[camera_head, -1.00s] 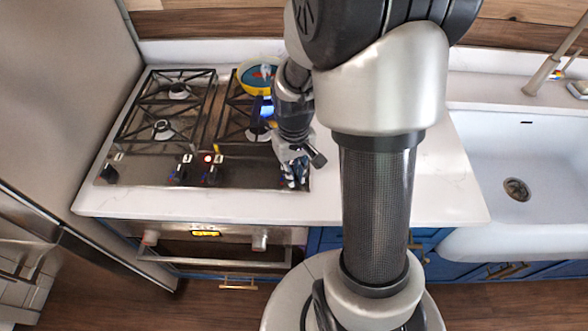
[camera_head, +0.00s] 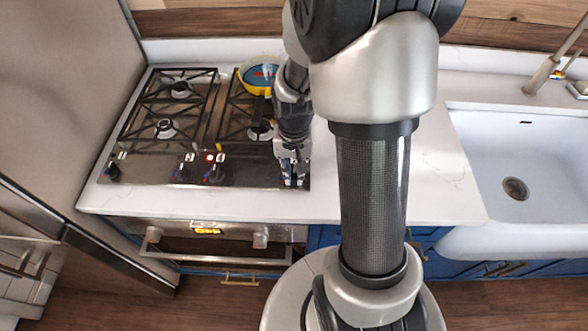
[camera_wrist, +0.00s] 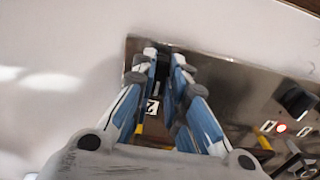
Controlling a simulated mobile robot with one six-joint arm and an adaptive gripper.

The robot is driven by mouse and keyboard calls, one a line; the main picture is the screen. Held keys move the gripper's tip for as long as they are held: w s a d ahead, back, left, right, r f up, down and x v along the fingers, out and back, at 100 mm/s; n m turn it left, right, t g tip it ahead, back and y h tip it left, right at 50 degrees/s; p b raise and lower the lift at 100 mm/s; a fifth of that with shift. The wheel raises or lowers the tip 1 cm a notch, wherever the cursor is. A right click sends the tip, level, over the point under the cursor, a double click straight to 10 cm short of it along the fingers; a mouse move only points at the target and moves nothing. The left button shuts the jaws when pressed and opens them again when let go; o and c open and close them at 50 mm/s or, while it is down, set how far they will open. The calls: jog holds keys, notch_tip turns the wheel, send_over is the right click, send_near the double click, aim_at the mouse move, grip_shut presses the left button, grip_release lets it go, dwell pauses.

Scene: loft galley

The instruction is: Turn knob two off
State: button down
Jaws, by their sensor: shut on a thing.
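My gripper (camera_head: 294,182) points down at the right end of the stove's front control panel (camera_head: 252,174). In the wrist view my gripper (camera_wrist: 163,62) has its blue and white fingers closed around a dark knob (camera_wrist: 162,72), mostly hidden between them. A white label with a dark mark (camera_wrist: 152,107) shows beside that knob. Another black knob (camera_wrist: 297,100) shows farther along the panel, near a lit red light (camera_wrist: 281,127). In the head view, other black knobs stand at the panel's left end (camera_head: 113,172) and middle (camera_head: 215,174). The red light (camera_head: 210,157) glows behind the middle knobs.
Black grates (camera_head: 165,105) cover the burners behind the panel. A yellow-rimmed pan (camera_head: 257,76) sits on the back right burner, partly behind my arm. White counter (camera_head: 180,202) borders the stove. An oven handle (camera_head: 215,257) is below, and a white sink (camera_head: 470,160) is at right.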

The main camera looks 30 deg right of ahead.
aim_at(294, 175)
jog(key=c, duration=1.6)
grip_release()
jog(key=shift+r, duration=0.1)
notch_tip(294, 175, up, 12)
jog(key=s+a+r+n+t, duration=0.4)
jog(key=s+a+r+n, duration=0.3)
jog(key=s, duration=0.6)
jog(key=a+r, duration=0.2)
jog(key=a, duration=0.1)
jog(key=shift+a+r+t, duration=0.2)
jog(key=shift+r+t, duration=0.1)
